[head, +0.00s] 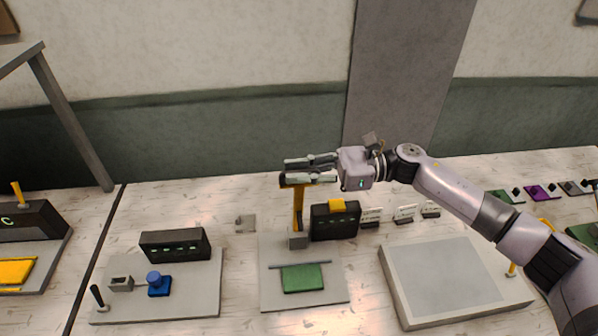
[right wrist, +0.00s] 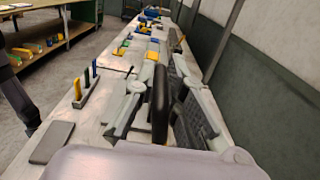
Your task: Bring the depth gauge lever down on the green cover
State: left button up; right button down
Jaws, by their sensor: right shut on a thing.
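The depth gauge lever (head: 298,212) is a yellow upright arm on a grey pivot block, with a dark handle at its top. It stands raised behind the green cover (head: 302,278), a flat green piece on the grey gauge base (head: 330,292). My right gripper (head: 290,172) comes in from the right at the lever's top and is shut on the dark handle. In the right wrist view the black handle (right wrist: 160,104) stands between the two fingers. A thin grey bar lies along the cover's back edge. My left gripper is not in view.
A black display box (head: 334,222) with a yellow top stands right of the lever. A large light grey tray (head: 455,275) lies to the right. Small white labels (head: 405,213) stand behind it.

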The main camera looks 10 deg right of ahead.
jog(key=s+f+n+b, duration=0.6)
jog(key=s+b, duration=0.7)
jog(key=b, duration=0.8)
jog(key=shift+f+n+b, duration=0.3)
jog(key=shift+f+b, duration=0.1)
jog(key=shift+f, duration=0.15)
jog(key=c, duration=1.7)
grip_release()
jog(key=shift+o, duration=0.2)
jog(key=shift+d, duration=0.1)
jog(key=d, duration=1.2)
jog(key=shift+a, duration=0.1)
